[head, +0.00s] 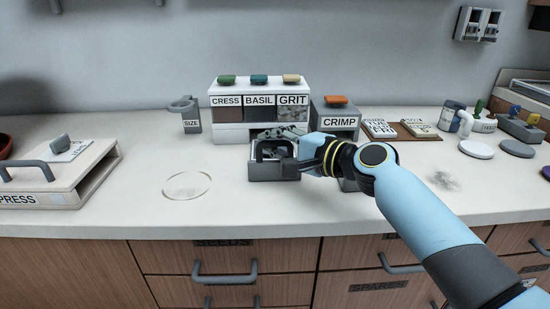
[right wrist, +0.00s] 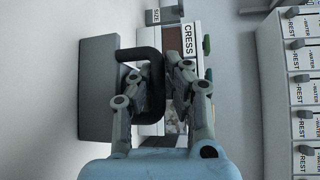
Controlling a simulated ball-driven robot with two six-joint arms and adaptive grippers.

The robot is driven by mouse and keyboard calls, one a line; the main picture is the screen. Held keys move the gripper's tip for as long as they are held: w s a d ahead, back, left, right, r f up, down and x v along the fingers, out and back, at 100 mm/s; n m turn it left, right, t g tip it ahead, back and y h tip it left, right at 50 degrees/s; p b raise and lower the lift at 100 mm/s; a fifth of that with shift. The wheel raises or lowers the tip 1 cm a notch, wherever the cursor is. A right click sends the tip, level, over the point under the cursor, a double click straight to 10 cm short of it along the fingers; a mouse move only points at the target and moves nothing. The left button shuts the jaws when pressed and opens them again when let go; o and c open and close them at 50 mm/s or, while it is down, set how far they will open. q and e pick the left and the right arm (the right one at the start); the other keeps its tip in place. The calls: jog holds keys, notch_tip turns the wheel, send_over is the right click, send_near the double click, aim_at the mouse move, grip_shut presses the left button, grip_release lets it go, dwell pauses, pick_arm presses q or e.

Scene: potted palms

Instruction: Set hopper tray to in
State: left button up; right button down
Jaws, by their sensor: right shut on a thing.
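The hopper tray (head: 262,172) is a grey drawer sticking out toward me below the white hopper (head: 232,136), whose bins read CRESS, BASIL and GRIT. It also shows in the right wrist view (right wrist: 97,90). Its dark loop handle (head: 259,150) stands at the tray, and the handle shows in the right wrist view (right wrist: 150,54). My right gripper (head: 287,150) comes in from the right and is shut on the handle; its fingers (right wrist: 162,85) partly hide the handle and the hopper behind. My left gripper is not in view.
A grey CRIMP box (head: 336,121) stands right of the hopper, behind my right arm. A SIZE holder (head: 190,125) and a clear round disc (head: 187,185) are to the left. A PRESS box (head: 60,180) fills the far left. The counter in front of the disc is clear.

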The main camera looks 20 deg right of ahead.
jog(key=w, duration=0.2)
jog(key=w+d+b, duration=0.1)
jog(key=shift+w+f, duration=0.15)
jog(key=shift+f, duration=0.15)
jog(key=c, duration=1.3)
grip_release()
jog(key=shift+w, duration=0.1)
jog(key=shift+c, duration=0.2)
jog(key=shift+r, duration=0.15)
jog(key=shift+r, duration=0.1)
